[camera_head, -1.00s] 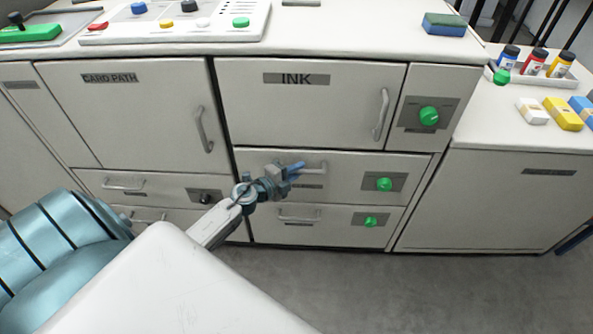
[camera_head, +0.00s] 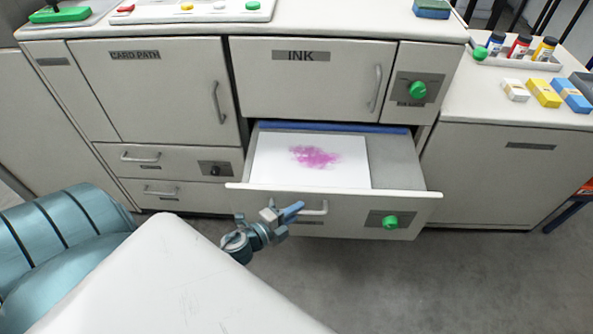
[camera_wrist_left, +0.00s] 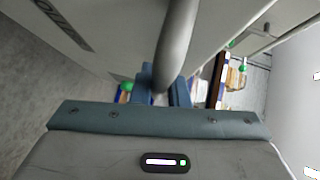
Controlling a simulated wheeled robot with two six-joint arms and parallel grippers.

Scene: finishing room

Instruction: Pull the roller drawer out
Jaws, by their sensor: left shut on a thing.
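The roller drawer (camera_head: 350,222) stands pulled out below the INK door, its open top showing. Inside it lies a white sheet with a magenta smear (camera_head: 275,165). Its front has a green knob (camera_head: 390,222) and a bar handle (camera_head: 318,211). My left gripper (camera_head: 289,211) is shut on the handle's left part. In the left wrist view the grey handle bar (camera_wrist_left: 177,45) passes between the blue fingers (camera_wrist_left: 162,92), and part of a label shows upside down on the front. My right gripper is in neither view.
The INK door (camera_head: 300,85) and CARD PATH door (camera_head: 150,90) are closed. Two closed drawers (camera_head: 180,160) sit to the left. A side counter (camera_head: 480,110) at right holds bottles (camera_head: 520,47) and small boxes (camera_head: 543,92). Grey floor (camera_head: 400,285) in front is clear.

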